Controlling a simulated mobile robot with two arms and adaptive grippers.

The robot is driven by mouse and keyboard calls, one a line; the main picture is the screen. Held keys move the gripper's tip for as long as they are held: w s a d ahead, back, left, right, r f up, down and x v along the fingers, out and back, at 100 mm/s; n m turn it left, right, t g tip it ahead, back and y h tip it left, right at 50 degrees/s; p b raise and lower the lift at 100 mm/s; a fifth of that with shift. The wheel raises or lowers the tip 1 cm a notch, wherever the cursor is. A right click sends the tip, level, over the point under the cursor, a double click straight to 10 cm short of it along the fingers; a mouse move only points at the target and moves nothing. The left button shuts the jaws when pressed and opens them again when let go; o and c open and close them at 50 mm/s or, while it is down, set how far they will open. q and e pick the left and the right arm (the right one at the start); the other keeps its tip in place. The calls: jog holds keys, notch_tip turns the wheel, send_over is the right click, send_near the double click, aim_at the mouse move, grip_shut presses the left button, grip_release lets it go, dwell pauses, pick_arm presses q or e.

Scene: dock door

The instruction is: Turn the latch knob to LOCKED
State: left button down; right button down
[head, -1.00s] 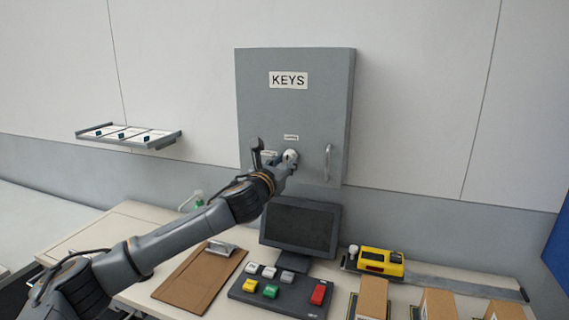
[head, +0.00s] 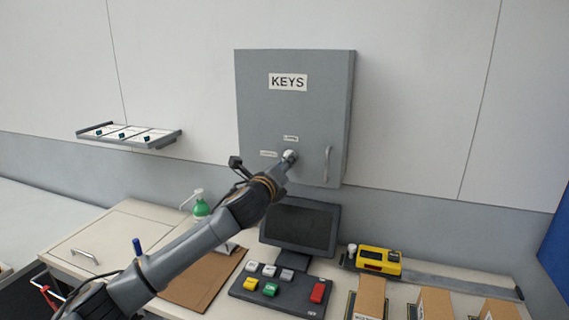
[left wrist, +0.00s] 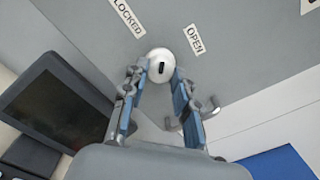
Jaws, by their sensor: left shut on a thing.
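The white latch knob (head: 291,154) is on the lower front of the grey KEYS cabinet (head: 294,112). The OPEN label (head: 291,139) is just above the knob and the LOCKED label (head: 268,154) is to its left. My left gripper (head: 286,161) is at the knob. In the left wrist view its fingers (left wrist: 160,72) are shut on the round knob (left wrist: 153,57), one on each side. A short dark mark shows on the knob's face, roughly upright in that picture, with LOCKED (left wrist: 127,17) up left and OPEN (left wrist: 195,39) up right. My right gripper is not in view.
A vertical handle (head: 327,165) is on the cabinet right of the knob. A dark monitor (head: 298,227) stands below, behind a button panel (head: 279,291). A yellow device (head: 379,261) and boxes (head: 371,298) are at the right. A small shelf (head: 129,135) hangs at the left.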

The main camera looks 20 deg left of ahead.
pick_arm(q)
jog(key=shift+n, duration=4.1)
jog(key=shift+r, duration=0.1)
jog(key=c, duration=1)
grip_release()
jog(key=s, duration=1.2)
jog(key=shift+a+f, duration=0.2)
jog(key=shift+f, duration=0.05)
